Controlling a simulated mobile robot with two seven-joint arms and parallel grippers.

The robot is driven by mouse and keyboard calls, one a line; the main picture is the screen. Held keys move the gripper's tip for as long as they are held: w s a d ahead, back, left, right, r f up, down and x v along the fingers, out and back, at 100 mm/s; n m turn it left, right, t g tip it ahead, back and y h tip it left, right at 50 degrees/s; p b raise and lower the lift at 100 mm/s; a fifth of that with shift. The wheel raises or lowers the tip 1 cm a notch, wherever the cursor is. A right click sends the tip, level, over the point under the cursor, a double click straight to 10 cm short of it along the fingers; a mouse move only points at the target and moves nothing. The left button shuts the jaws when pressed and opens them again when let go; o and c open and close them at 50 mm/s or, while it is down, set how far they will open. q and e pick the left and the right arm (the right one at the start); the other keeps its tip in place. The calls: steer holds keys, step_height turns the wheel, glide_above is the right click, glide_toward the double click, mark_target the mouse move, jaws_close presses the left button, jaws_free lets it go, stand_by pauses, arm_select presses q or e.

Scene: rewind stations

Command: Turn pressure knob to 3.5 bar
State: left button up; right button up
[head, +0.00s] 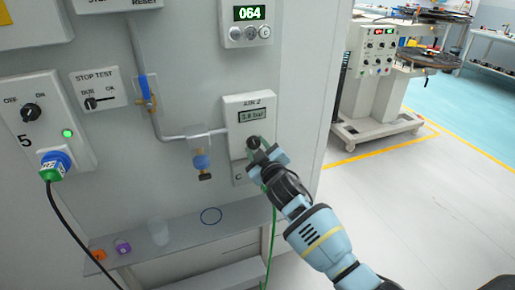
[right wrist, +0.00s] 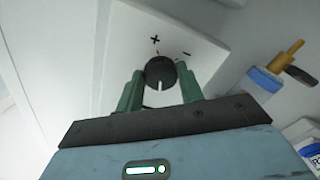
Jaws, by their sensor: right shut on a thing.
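The pressure knob (right wrist: 160,72) is black and round with a white pointer line, on the white AIR 2 box (head: 249,103). In the right wrist view it sits between the green fingers of my right gripper (right wrist: 160,90), which is shut on it. Plus and minus marks show above the knob in that view. In the head view my right gripper (head: 262,158) covers part of the knob (head: 253,143). The small display (head: 252,115) above it seems to read 3.8 bar, though the digits are small. My left gripper is not in view.
A grey pipe with blue valves (head: 202,162) runs left of the box. A shelf (head: 185,222) below holds an orange cube (head: 99,254), a purple cube (head: 123,247) and a clear cup (head: 158,232). A green hose hangs beside my right gripper. Open floor (head: 410,190) lies to the right.

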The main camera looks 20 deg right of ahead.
steer(key=o, duration=1)
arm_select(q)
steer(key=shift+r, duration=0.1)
arm_select(e)
steer(key=shift+s, duration=0.1)
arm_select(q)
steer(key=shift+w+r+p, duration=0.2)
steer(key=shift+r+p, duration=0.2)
arm_select(e)
steer(key=s, duration=0.7)
steer(key=shift+s+d, duration=0.15)
steer(key=shift+s, duration=0.2)
